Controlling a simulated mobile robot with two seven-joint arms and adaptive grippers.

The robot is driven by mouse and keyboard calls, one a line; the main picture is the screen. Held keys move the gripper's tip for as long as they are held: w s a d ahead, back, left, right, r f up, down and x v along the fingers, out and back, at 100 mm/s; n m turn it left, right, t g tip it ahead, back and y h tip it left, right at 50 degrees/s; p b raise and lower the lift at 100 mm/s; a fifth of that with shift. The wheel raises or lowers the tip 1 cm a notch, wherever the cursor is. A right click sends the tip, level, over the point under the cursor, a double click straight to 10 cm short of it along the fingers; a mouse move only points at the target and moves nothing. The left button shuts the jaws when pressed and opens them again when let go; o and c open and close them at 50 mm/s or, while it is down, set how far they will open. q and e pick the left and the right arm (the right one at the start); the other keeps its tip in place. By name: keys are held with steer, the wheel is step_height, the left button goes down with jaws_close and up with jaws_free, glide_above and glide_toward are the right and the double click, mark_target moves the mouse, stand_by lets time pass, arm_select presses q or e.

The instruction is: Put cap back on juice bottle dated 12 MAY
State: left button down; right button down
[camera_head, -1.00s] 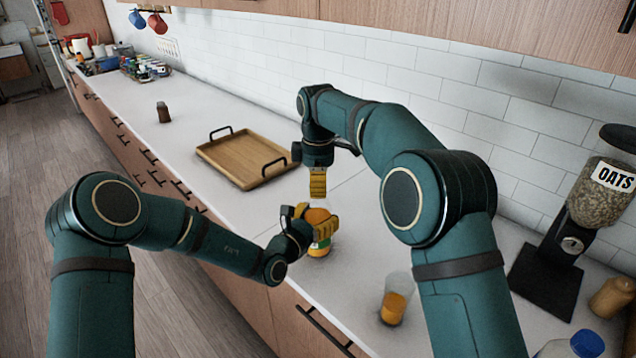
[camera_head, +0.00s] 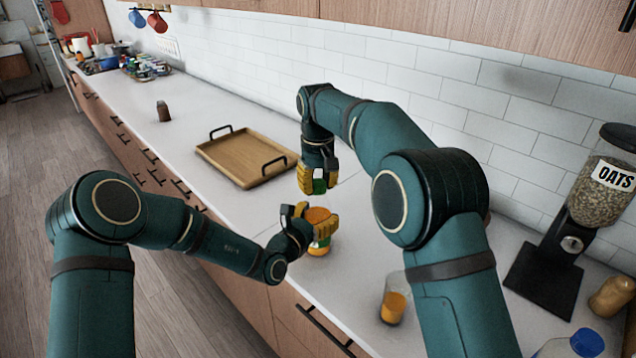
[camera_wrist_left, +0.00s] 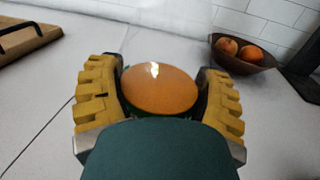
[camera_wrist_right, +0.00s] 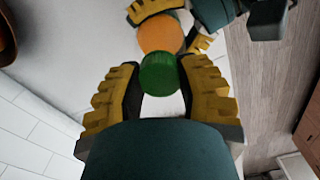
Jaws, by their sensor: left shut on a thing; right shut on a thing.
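The juice bottle (camera_head: 318,243), orange with a green and white label, is upright at the counter's front part. My left gripper (camera_head: 318,221) is shut around its upper part; its round orange top (camera_wrist_left: 160,88) shows uncapped in the left wrist view. My right gripper (camera_head: 319,184) is shut on a green cap (camera_head: 319,187), held above and slightly behind the bottle. In the right wrist view the cap (camera_wrist_right: 159,74) overlaps the edge of the bottle's orange top (camera_wrist_right: 160,35). No date is legible.
A glass of orange juice (camera_head: 393,303) stands to the right of the bottle. A wooden tray (camera_head: 243,158) lies behind left. An oats dispenser (camera_head: 575,230) and a blue-capped container (camera_head: 586,343) are at the right.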

steer(key=m, duration=0.5)
steer(key=c, duration=0.6)
jaws_free()
steer(key=shift+o, duration=0.2)
step_height(320, 180, up, 12)
